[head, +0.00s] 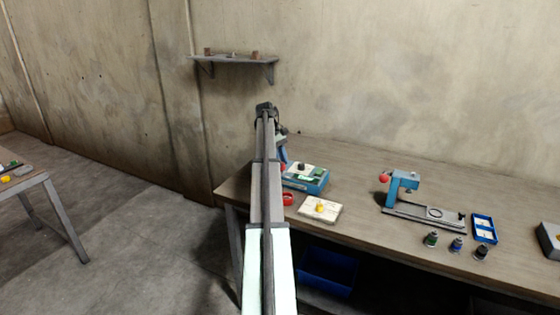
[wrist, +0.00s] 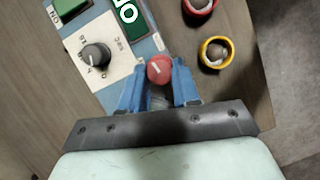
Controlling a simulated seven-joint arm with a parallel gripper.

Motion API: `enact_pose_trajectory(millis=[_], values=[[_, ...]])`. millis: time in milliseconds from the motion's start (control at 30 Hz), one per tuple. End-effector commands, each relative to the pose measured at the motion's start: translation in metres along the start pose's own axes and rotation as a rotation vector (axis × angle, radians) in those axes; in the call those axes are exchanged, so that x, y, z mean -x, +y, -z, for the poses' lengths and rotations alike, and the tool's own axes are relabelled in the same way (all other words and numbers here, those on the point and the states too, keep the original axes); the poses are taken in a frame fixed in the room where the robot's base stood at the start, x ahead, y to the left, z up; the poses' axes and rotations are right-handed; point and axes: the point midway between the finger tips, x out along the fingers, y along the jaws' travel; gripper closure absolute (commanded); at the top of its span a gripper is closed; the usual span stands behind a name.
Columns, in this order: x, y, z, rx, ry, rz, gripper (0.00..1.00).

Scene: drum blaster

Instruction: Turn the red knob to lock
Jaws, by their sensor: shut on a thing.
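The red knob (wrist: 159,69) shows in the wrist view on the edge of the blue control box (wrist: 148,47), with a pale pointer line on its face. My gripper (wrist: 160,84) has its two blue fingers on either side of the red knob and is shut on it. The box also carries a black knob (wrist: 96,56) on a white dial plate. In the head view the blue box (head: 306,179) stands at the left end of the workbench, and my arm partly hides its left side. The red knob's lock marking cannot be read.
A blue press (head: 402,187) and several small bottles stand farther right on the workbench (head: 356,190).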

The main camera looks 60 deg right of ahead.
Motion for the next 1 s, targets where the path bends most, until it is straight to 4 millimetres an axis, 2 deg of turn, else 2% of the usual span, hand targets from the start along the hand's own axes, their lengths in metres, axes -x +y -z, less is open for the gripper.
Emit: enact_pose_trajectory(millis=[133,167,400,767,1000], values=[[-0.0004,-0.0004,0.0004,0.002,0.001,0.001,1.0],[-0.0004,-0.0003,0.0004,0.002,0.001,0.001,0.68],[-0.0002,-0.0002,0.0002,0.002,0.001,0.0,0.45],[-0.0002,-0.0006,-0.0001,0.019,0.0,-0.008,0.43],[-0.0007,-0.0031,-0.0009,0.152,0.0,-0.064,0.43]])
